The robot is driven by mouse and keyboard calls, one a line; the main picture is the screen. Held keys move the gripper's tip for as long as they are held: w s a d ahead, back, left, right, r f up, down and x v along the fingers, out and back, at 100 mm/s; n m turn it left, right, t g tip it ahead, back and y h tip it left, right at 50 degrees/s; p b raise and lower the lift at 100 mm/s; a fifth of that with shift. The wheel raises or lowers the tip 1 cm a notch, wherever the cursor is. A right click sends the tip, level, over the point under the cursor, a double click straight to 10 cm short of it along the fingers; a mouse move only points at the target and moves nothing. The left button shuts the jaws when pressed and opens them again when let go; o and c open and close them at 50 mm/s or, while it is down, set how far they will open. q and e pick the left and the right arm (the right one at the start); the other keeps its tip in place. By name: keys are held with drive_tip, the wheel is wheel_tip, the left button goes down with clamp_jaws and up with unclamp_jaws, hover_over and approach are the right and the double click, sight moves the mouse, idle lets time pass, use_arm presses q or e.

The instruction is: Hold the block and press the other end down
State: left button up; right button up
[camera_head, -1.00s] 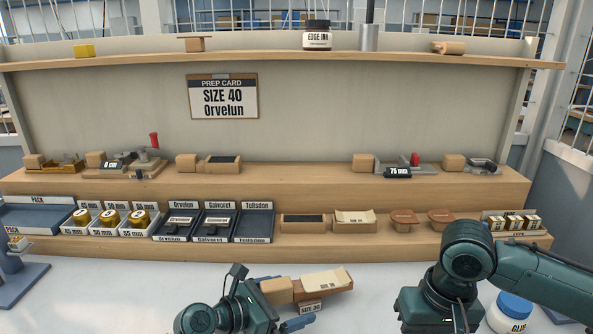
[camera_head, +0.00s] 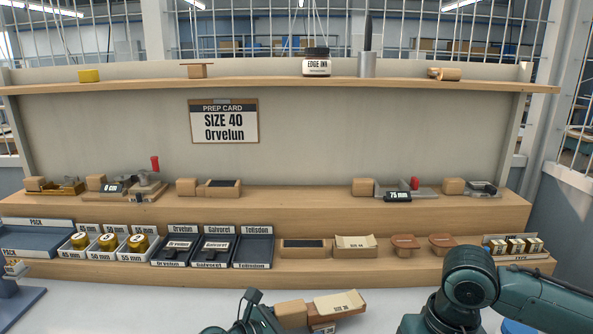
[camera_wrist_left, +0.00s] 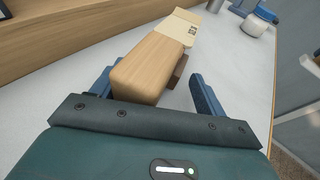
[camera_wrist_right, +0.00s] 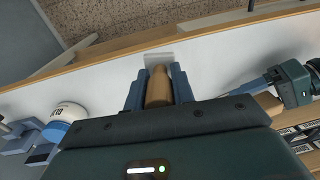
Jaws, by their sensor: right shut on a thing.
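The wooden block (camera_head: 292,314) sits low in the head view, joined to or against a brown piece carrying a cream sheet (camera_head: 338,303) with a size label. In the left wrist view, the block (camera_wrist_left: 150,68) lies between the fingers of my left gripper (camera_wrist_left: 151,76). These fingers are open: a gap shows on the right, while the left finger is close to the block. My right gripper (camera_wrist_right: 158,70) is shut on a wooden-handled tool (camera_wrist_right: 158,88) with a flat pale end, apart from the block. Its fingers are out of the head view.
A glue jar (camera_wrist_left: 258,20) stands on the white table beyond the block; it also shows in the right wrist view (camera_wrist_right: 70,112). A stepped wooden rack (camera_head: 400,271) with trays and tools runs behind. A prep card (camera_head: 224,121) reads SIZE 40 Orvelun.

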use_arm(q)
drive_tip(key=c, duration=0.9)
drive_tip(key=o, duration=0.8)
